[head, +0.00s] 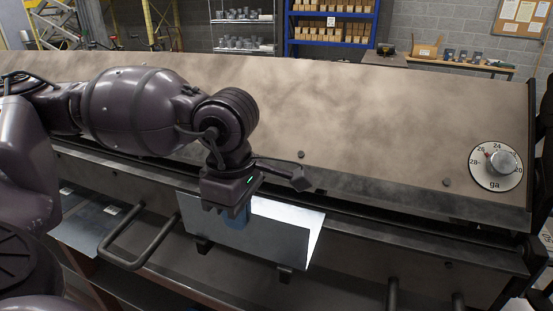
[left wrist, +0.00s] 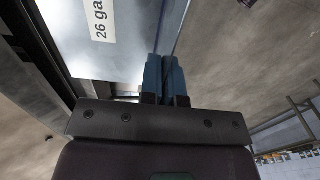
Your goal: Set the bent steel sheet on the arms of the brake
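The bent steel sheet (head: 270,244) is at the front of the brake (head: 350,110), with a grey front face and a bright flange at its right. My left gripper (head: 237,222) is over its upper edge, its blue fingers closed together on the sheet. In the left wrist view the fingers (left wrist: 165,75) meet at the edge of the sheet (left wrist: 125,45), which bears a "26 ga" label. Two dark arms of the brake (head: 285,274) show just under the sheet's lower edge; whether it touches them I cannot tell. My right gripper is out of view.
A bar handle (head: 130,258) sticks out of the brake left of the sheet. A gauge dial (head: 495,165) is on the brake's right end. Flat sheets (head: 90,222) lie at lower left. Shelves with boxes (head: 330,25) stand far behind.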

